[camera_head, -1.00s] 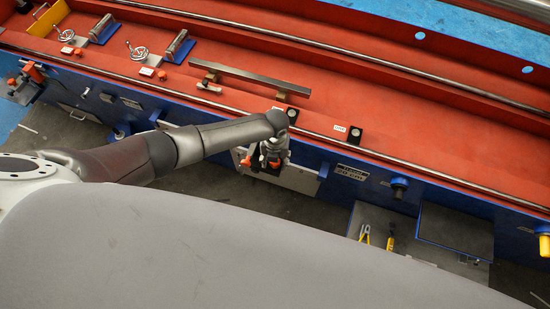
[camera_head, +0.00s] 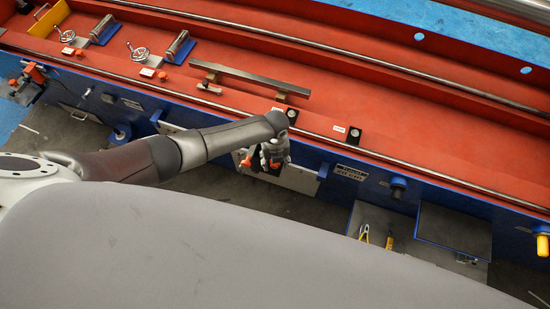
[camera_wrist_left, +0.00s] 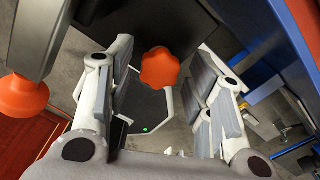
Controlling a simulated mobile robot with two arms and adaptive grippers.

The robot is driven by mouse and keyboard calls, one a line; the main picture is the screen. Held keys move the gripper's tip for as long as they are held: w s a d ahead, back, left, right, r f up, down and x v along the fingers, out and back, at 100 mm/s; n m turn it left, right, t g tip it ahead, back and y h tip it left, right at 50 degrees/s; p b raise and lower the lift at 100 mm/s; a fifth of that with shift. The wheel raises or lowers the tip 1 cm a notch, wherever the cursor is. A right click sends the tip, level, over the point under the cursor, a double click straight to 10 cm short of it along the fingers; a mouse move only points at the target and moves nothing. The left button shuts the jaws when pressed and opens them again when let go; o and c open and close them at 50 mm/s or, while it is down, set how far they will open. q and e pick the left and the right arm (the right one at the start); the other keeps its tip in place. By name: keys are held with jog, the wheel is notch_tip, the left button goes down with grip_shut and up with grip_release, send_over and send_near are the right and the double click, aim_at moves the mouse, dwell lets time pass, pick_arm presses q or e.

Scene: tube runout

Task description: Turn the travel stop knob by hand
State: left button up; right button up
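My left gripper (camera_head: 271,158) is at the front face of the red and blue machine, below the bar-shaped part. In the left wrist view its two fingers (camera_wrist_left: 162,85) are spread apart. An orange lobed knob (camera_wrist_left: 160,68) shows between them, with a visible gap on each side. I cannot tell how far beyond the fingertips it is. A second orange knob (camera_wrist_left: 22,97) on a grey shaft is at the left, outside the fingers. In the head view an orange knob (camera_head: 246,162) shows just left of the gripper. No label tells which is the travel stop knob. My right gripper is out of view.
The machine's red bed (camera_head: 400,125) and long steel rail lie behind the gripper. Handwheels (camera_head: 139,53) stand at the upper left.

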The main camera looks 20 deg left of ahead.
pick_arm(q)
notch_tip(320, 180, up, 6)
jog(key=p, duration=0.5)
jog(key=shift+p, duration=0.3)
